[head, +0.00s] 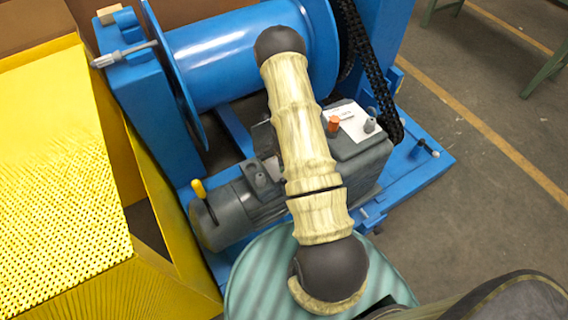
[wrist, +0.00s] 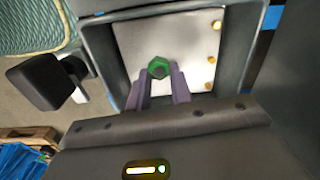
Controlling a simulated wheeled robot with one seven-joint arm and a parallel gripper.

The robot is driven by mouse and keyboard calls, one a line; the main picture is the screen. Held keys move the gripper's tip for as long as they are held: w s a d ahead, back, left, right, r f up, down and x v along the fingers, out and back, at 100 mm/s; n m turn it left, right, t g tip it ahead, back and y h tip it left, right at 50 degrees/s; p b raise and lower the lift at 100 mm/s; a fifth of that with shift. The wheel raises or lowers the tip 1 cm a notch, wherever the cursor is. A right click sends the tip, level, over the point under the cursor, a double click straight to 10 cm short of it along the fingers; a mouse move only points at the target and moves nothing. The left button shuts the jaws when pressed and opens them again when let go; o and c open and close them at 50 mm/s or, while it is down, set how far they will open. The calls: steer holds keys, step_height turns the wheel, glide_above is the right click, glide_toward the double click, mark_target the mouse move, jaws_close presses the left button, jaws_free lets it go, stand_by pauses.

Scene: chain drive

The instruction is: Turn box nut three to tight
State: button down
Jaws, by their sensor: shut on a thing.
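A green hex nut (wrist: 158,66) sits on a pale metal plate (wrist: 135,40) inside a grey box frame in the wrist view. My gripper (wrist: 160,76) has its two purple-grey fingers on either side of this nut and is shut on it. I see no number on the nut, so I cannot tell which it is by name. Several brass nuts or bolt heads (wrist: 211,59) run along the plate's right side. In the head view my arm crosses in front of the blue machine, and my gripper is hidden.
A blue drum (head: 230,60) with a black chain (head: 362,60) stands behind a grey motor (head: 240,205). A yellow perforated guard (head: 60,170) is at the left. A black block (wrist: 42,82) lies left of the box. Open floor (head: 460,80) is at the right.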

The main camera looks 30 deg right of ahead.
steer(key=shift+w+r, duration=0.15)
steer(key=shift+w, duration=0.05)
steer(key=c, duration=1.3)
jaws_free()
steer(key=shift+o, duration=0.3)
steer(key=shift+s, duration=0.1)
step_height(320, 180, up, 17)
steer(key=p, duration=0.2)
steer(key=shift+r, duration=0.15)
steer(key=shift+a, duration=0.1)
